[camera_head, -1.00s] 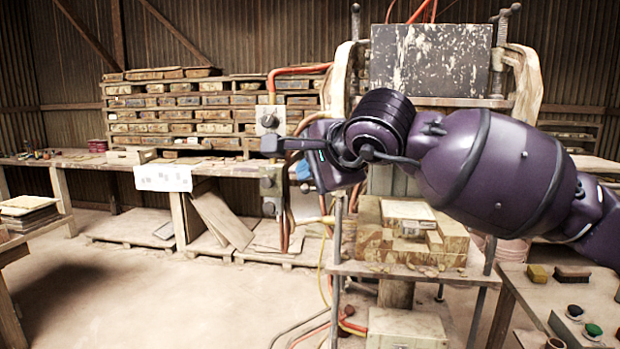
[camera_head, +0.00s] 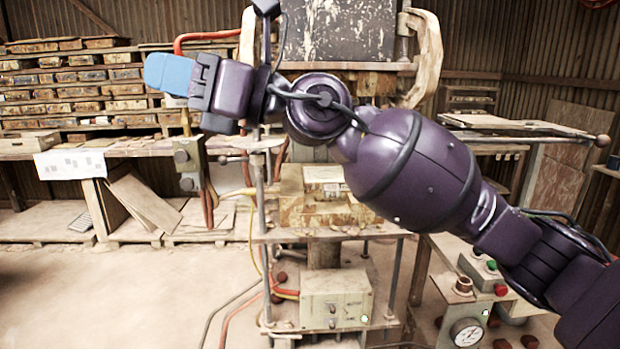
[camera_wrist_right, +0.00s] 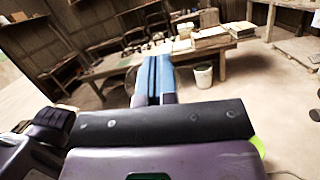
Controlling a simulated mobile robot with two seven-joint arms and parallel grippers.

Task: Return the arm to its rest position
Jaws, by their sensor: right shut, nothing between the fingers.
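My right arm comes in from the lower right in the head view and reaches across in front of the press (camera_head: 335,30). My right gripper (camera_head: 167,74) has blue fingers and points left, in front of the shelf of stacked moulds. In the right wrist view the blue fingers (camera_wrist_right: 153,80) lie side by side, shut, with nothing between them. Behind the arm, a tile block (camera_head: 325,178) sits on the press's lower bed, partly covered by my arm. My left gripper is not in view.
A control stand with a gauge (camera_head: 467,332) and buttons stands at lower right, under my arm. A workbench (camera_head: 125,150) runs along the left. In the right wrist view, a table (camera_wrist_right: 195,50) with stacks and a white bucket (camera_wrist_right: 203,75) stand ahead. Floor at lower left is clear.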

